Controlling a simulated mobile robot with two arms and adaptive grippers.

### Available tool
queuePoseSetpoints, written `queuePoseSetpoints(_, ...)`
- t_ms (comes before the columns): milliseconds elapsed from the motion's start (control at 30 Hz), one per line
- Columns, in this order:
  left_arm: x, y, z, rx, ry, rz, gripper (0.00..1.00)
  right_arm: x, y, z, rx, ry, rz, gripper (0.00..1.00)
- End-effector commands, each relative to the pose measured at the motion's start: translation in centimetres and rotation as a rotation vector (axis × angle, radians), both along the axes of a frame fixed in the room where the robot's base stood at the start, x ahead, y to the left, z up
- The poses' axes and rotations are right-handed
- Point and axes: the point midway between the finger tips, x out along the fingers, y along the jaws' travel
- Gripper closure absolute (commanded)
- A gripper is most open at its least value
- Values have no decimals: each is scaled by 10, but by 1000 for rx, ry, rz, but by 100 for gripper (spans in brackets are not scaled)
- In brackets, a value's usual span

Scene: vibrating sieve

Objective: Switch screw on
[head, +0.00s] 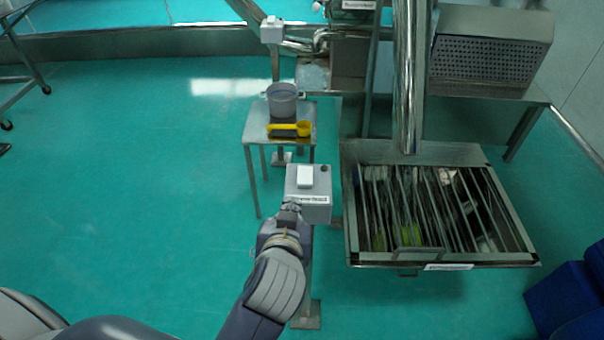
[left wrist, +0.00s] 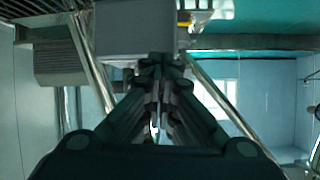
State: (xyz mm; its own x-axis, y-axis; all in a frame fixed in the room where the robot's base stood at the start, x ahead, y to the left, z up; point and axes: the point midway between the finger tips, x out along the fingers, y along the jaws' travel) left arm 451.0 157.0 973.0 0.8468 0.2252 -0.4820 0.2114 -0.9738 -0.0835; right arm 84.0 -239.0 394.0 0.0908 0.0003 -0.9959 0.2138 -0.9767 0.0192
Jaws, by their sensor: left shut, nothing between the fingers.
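A grey switch box (head: 309,205) on a post stands left of the sieve, with a white rocker switch (head: 305,176) and a small dark knob on its top. In the left wrist view the shut fingers (left wrist: 160,70) point at the grey box (left wrist: 135,27), which fills the upper middle. The rocker is hidden there. My right gripper is not in view.
The barred metal sieve tray (head: 440,262) is to the right. A small metal table (head: 257,128) behind the box holds a grey bucket (head: 282,100) and a yellow scoop (head: 290,128). Another white box (head: 271,31) is farther back. The green floor at left is open.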

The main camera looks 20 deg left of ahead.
Motion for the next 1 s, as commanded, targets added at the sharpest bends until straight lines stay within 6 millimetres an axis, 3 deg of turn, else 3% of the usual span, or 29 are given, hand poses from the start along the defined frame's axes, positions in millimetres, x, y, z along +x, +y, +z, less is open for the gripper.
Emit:
queuePoseSetpoints(33,6,-3,22,-10,-67,18,100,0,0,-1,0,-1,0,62)
queuePoseSetpoints(100,14,-10,45,-10,-143,32,100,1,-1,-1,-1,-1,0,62)
queuePoseSetpoints(300,23,-18,83,-16,-266,54,100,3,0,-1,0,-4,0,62)
queuePoseSetpoints(767,28,-18,86,-14,-279,55,100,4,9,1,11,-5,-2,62)
queuePoseSetpoints(1000,62,-8,80,-9,-279,54,100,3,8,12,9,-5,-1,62)
